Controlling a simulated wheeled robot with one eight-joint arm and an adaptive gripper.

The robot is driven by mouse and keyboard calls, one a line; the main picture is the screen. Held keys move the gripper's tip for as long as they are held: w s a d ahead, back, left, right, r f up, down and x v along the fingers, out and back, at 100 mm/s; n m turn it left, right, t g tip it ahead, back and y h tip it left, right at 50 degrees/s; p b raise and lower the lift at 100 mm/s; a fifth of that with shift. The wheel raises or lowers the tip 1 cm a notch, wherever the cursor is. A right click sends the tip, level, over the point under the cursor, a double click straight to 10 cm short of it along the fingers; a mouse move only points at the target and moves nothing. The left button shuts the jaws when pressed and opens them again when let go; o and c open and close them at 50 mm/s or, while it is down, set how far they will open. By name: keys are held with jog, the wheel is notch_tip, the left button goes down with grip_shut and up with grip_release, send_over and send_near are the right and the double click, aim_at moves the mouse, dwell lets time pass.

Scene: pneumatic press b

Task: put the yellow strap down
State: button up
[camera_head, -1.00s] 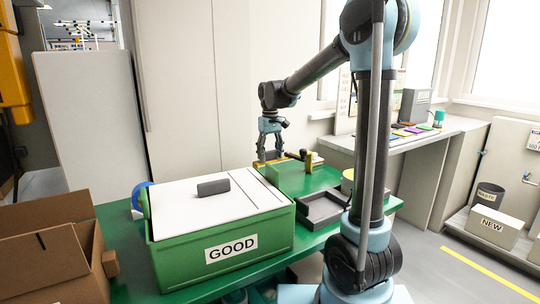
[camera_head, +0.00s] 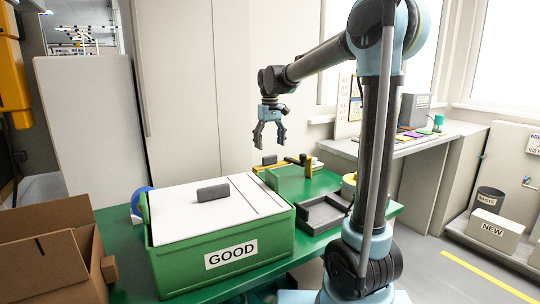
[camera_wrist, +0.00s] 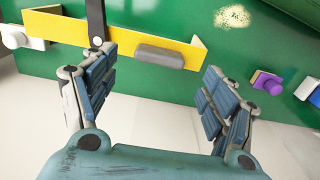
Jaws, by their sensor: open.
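The yellow strap (camera_wrist: 125,48) shows in the wrist view as a long flat band with bent ends, lying against a green surface. A grey pad (camera_wrist: 165,56) is on it, and a black strip (camera_wrist: 95,22) crosses its left part. In the head view the strap (camera_head: 290,162) is a thin yellow line at the far side of the green table, by a green block (camera_head: 287,180). My gripper (camera_head: 269,152) is open and empty, raised above the strap. Its spread fingers (camera_wrist: 160,92) show in the wrist view, apart from the strap.
A green GOOD box (camera_head: 222,248) with a white lid stands in front on the table. A dark tray (camera_head: 322,215) lies to its right. A cardboard box (camera_head: 45,265) is at the left. Small purple and white pieces (camera_wrist: 267,81) show at the wrist view's right.

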jog(key=shift+r, duration=2.75)
